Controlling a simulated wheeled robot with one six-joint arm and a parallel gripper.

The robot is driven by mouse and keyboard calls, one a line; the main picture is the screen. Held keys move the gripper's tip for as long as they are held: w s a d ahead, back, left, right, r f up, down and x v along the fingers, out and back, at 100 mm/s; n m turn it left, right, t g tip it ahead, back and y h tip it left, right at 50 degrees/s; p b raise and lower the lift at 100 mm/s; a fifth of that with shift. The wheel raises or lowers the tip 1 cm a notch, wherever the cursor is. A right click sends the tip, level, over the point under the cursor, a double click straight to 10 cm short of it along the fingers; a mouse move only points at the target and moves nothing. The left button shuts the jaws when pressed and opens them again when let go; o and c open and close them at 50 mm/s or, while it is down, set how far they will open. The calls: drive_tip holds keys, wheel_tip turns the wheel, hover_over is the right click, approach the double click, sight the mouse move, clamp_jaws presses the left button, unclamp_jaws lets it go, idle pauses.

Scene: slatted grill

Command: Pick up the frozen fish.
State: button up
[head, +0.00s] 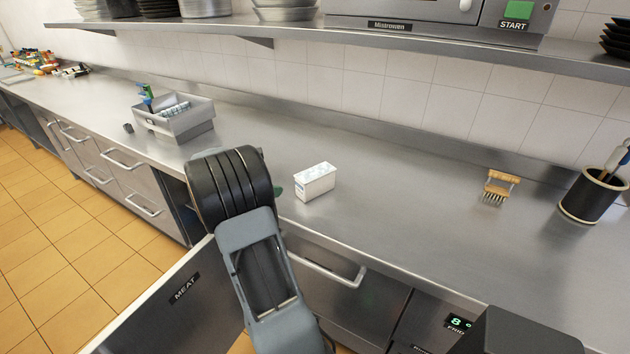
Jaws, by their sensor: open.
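I see no frozen fish that I can make out. A small white box with faint blue print (315,181) stands on the steel counter, just right of my arm; I cannot tell what is in it. My arm rises from the bottom middle and bends at the counter's front edge. It covers part of the counter and cabinet front. My gripper does not show. A small green thing (278,191) peeks out between my arm and the white box, mostly hidden.
An open panel labelled MEAT (150,310) juts out at lower left. A grey bin (174,120) holds items on the counter. A shelf (400,40) overhangs the back. The middle right counter is clear.

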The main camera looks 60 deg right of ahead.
drive_tip(key=n+h+p, duration=0.1)
approach(310, 174)
drive_tip(key=shift+s+d+f+g, duration=0.15)
drive_tip(key=shift+d+f+g, duration=0.25)
drive_tip(key=shift+d+f, duration=0.7)
drive_tip(key=shift+p+x, duration=1.05)
drive_tip(key=shift+x, duration=2.25)
drive_tip(key=shift+s+r, duration=0.15)
drive_tip(key=shift+r, duration=0.05)
drive_tip(key=shift+r, duration=0.1)
drive_tip(key=c, duration=1.5)
drive_tip(key=shift+r, duration=0.15)
